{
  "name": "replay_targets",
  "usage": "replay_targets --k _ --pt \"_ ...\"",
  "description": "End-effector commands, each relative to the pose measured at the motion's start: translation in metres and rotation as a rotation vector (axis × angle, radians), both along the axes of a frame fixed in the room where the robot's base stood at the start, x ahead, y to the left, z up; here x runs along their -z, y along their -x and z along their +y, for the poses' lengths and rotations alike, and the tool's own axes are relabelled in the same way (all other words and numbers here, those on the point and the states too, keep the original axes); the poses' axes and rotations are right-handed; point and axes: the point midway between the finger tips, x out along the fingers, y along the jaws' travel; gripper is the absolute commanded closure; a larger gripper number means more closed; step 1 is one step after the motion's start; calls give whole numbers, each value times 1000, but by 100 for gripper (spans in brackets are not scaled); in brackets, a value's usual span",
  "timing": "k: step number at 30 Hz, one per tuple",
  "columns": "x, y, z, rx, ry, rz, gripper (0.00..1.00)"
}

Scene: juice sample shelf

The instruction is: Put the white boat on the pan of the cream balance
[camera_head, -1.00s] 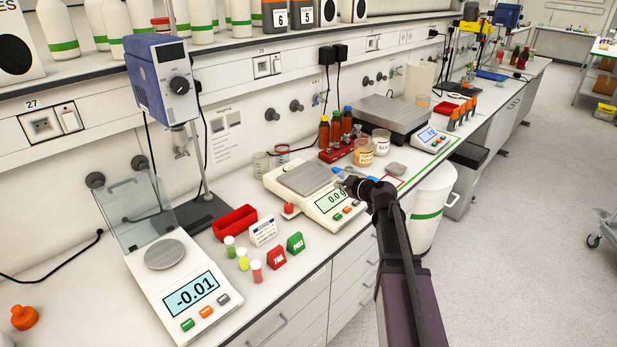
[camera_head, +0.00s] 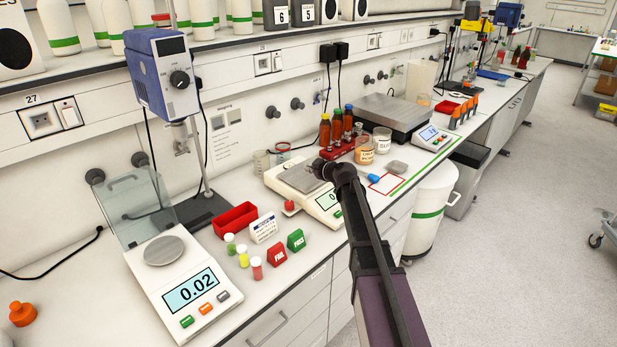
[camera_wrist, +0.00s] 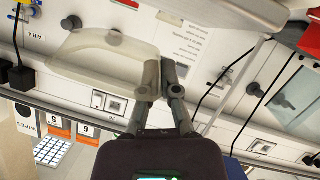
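The cream balance (camera_head: 320,205) stands mid-bench with a grey square pan (camera_head: 291,181); its display is partly hidden by my arm. My gripper (camera_head: 322,169) is over the right, far part of that pan in the head view. In the wrist view, my gripper (camera_wrist: 161,72) has its fingers close together at one end of a pale, translucent boat (camera_wrist: 95,58), which extends to the left from them. The fingers appear shut on its wall. The boat cannot be made out in the head view, and its height above the pan cannot be told.
A white balance (camera_head: 185,275) with a round pan stands at the front left, reading 0.02. A red bottle rack (camera_head: 340,150), jars (camera_head: 364,151) and a blue object (camera_head: 373,178) are close by. A red bin (camera_head: 235,218) and small vials stand left of the cream balance.

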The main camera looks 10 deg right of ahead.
Motion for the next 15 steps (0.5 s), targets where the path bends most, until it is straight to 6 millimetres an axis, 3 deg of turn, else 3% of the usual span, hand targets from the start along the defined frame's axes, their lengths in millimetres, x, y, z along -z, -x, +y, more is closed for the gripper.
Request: replay_targets --k 15 --pt "1 -9 5 0 0 0 100"
